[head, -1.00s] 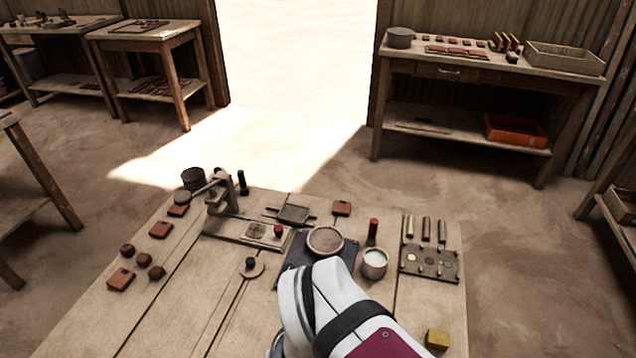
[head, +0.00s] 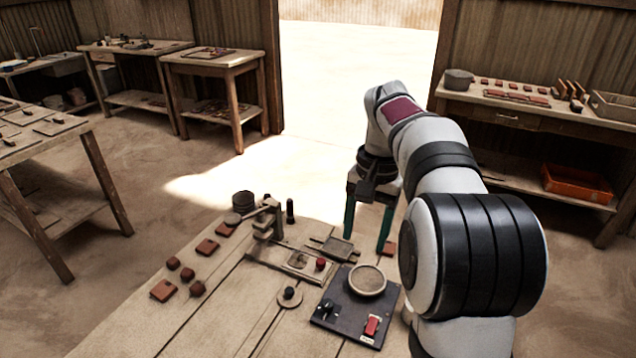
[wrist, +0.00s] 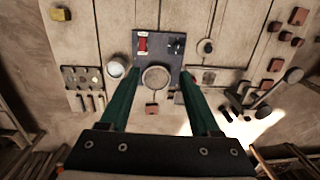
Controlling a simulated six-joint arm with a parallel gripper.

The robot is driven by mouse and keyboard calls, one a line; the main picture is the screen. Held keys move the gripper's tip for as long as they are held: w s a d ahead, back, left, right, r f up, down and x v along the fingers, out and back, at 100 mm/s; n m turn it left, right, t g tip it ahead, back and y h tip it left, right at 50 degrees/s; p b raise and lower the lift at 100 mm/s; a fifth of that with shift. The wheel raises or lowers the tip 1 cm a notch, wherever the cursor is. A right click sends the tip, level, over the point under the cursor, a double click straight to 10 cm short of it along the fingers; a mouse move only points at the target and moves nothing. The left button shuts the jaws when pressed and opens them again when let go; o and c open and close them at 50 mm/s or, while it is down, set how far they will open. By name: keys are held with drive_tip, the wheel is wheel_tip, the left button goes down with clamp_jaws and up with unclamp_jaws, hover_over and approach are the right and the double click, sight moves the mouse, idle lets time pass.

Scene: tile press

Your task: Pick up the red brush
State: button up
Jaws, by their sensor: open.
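My gripper (head: 367,238) hangs over the far side of the bench, its two green fingers pointing down and apart, with nothing between them. In the wrist view my gripper (wrist: 158,76) spans the round dish on the dark plate. I cannot make out the red brush now. In the head view my arm covers that side of the bench. In the wrist view the left finger may hide it, near the white cup (wrist: 115,69). An upright red-handled thing stood beside this cup in the earlier head view.
The dark plate (head: 325,311) carries a round dish (head: 367,280) and a red switch (head: 371,326). A lever press (head: 266,220) stands left of my gripper. A peg block (wrist: 82,78) and a yellow block (wrist: 61,14) lie left in the wrist view.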

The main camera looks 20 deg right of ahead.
drive_tip(key=w+d+f+m, duration=0.25)
drive_tip(key=d+f, duration=0.25)
drive_tip(key=d, duration=0.5)
drive_tip(key=w+d+f+m, duration=0.1)
drive_tip(key=w+d+f, duration=0.3)
drive_tip(key=d, duration=0.5)
drive_tip(key=shift+h, duration=0.4)
drive_tip(key=f, duration=0.5)
drive_tip(key=s+f, duration=0.1)
drive_tip(key=f, duration=0.5)
drive_tip(key=d+f, duration=0.1)
drive_tip(key=f, duration=0.5)
drive_tip(key=shift+s, duration=0.15)
clamp_jaws()
